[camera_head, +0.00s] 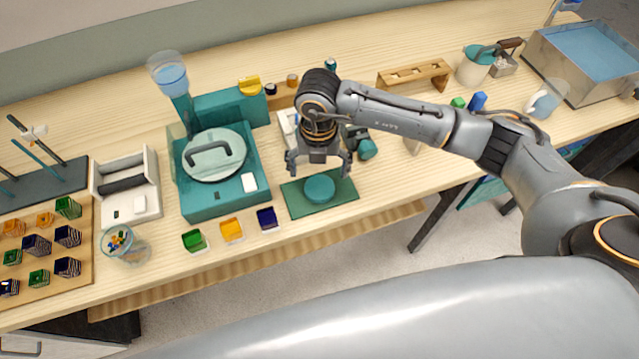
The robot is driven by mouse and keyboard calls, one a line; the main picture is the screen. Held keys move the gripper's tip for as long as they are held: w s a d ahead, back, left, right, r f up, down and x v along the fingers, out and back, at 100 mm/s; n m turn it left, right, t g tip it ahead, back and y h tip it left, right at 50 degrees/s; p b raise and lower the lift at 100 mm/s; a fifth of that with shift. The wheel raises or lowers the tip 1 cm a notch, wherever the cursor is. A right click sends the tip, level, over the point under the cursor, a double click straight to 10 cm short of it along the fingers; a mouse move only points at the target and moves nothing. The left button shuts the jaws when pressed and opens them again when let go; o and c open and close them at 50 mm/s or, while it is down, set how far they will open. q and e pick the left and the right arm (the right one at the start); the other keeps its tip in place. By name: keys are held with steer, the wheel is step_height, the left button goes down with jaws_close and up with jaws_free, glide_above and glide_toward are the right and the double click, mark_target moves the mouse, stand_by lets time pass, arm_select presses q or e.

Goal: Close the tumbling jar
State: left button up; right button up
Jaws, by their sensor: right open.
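A clear jar (124,244) with small coloured pieces in it stands at the table's front left. No lid shows on it; I take it for the tumbling jar. A round teal disc (319,189), which looks like a lid, lies on a dark green mat (345,197) near the front edge. My right gripper (320,166) points down above the disc, its fingers spread and nothing between them. Whether the fingertips touch the mat cannot be told. My left gripper is out of view.
A teal machine (213,203) with a round handled cover stands left of the mat. Green, orange and blue blocks (231,230) sit along the front edge. A partly hidden device with a teal end (367,149) is behind my gripper. A wooden rack (414,74) stands farther back.

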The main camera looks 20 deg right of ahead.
mark_target(319, 187)
steer(key=shift+f, duration=0.1)
steer(key=shift+f+p, duration=0.25)
steer(key=shift+p, duration=0.05)
step_height(319, 187, down, 4)
steer(key=shift+s+r+p, duration=0.15)
steer(key=shift+p, duration=0.75)
steer(key=shift+f, duration=0.5)
steer(key=c, duration=0.8)
